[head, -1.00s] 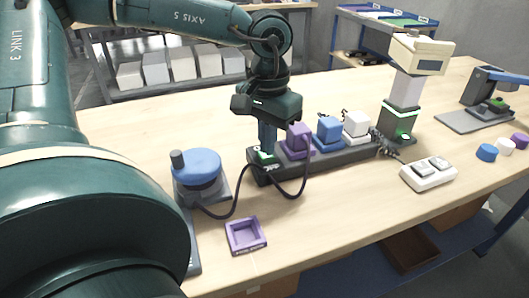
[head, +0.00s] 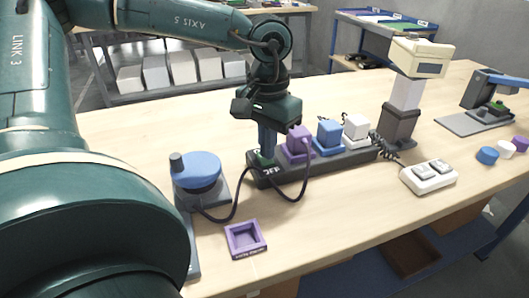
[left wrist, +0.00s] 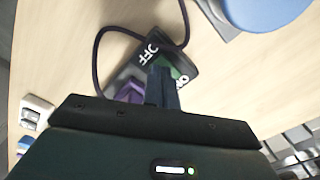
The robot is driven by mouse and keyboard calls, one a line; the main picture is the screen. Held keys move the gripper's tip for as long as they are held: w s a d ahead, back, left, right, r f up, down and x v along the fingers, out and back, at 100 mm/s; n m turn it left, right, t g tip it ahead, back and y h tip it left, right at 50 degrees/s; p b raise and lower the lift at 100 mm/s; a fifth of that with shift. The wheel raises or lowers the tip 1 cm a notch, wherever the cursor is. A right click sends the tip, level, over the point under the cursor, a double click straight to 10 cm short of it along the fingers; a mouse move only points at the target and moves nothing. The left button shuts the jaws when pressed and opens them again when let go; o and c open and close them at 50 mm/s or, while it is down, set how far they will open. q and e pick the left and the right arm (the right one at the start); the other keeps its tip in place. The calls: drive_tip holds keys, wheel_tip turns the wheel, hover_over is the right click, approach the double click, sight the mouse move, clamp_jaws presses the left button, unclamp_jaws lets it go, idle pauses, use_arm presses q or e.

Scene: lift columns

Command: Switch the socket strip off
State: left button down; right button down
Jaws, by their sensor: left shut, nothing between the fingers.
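The dark socket strip (head: 345,160) lies on the table with a purple, a blue and a white plug in it. Its switch (head: 262,162) is at the left end, largely hidden by my fingers. In the left wrist view the strip's end (left wrist: 180,62) shows OFF and ON labels, with a dark green rocker partly behind the fingers. No light glows at the switch. My left gripper (head: 266,154) is shut and empty, pointing down with its fingertips at the switch, apparently touching it. The lift column (head: 401,110) behind the strip shows no glow. My right gripper is not in view.
A blue round device (head: 198,168) with a dark cable stands left of the strip. A purple tray (head: 245,239) lies in front. A white two-button control box (head: 429,177) lies to the right, with a coiled cable. Several coloured caps and another device (head: 490,110) are at far right.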

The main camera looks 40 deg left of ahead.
use_arm(q)
wheel_tip(320, 180, up, 6)
drive_tip(key=p, duration=0.4)
idle(0.7)
